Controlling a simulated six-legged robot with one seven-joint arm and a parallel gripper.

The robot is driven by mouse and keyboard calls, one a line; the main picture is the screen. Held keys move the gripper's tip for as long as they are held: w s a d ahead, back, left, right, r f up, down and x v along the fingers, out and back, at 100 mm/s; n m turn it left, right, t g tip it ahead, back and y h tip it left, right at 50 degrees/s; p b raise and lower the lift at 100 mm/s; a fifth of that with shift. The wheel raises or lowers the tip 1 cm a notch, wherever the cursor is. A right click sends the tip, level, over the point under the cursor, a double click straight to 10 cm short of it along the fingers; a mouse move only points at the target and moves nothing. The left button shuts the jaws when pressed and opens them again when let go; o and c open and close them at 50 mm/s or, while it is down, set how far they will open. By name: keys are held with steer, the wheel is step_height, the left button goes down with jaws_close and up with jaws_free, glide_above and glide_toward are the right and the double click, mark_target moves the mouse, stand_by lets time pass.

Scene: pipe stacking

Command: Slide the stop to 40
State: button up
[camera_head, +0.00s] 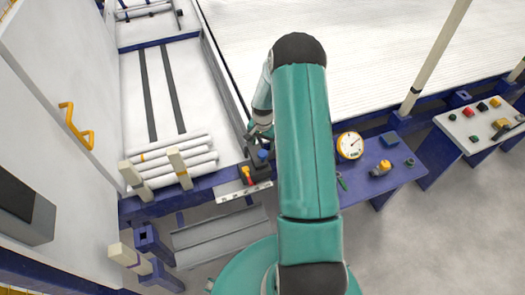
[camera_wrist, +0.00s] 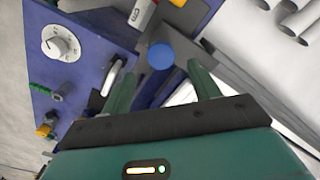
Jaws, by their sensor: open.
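The stop appears to be the dark block with a round blue knob (camera_head: 263,155) on top, at the blue rail left of my arm. In the wrist view the blue knob (camera_wrist: 161,56) lies between and just beyond my gripper's fingertips (camera_wrist: 161,72). The fingers are apart and nothing is held; I cannot tell whether they touch the block. A white scale strip (camera_head: 245,192) runs along the rail's front, with a red and yellow marker (camera_head: 247,176) above it. The strip's end shows in the wrist view (camera_wrist: 140,12). Its numbers are too small to read.
Several white pipes (camera_head: 180,158) lie left of the stop behind cream posts (camera_head: 131,177). A metal handle (camera_wrist: 114,77) is close to the left finger in the wrist view.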

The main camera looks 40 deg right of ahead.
mark_target(263, 153)
step_height(263, 153, down, 6)
steer(key=shift+r, duration=0.2)
jaws_close()
steer(key=shift+w+a, duration=0.25)
steer(key=shift+a, duration=0.55)
steer(key=shift+w+a, duration=0.2)
steer(key=shift+a, duration=0.6)
steer(key=shift+w+a, duration=0.25)
steer(key=shift+a, duration=0.55)
jaws_free()
step_height(263, 153, up, 14)
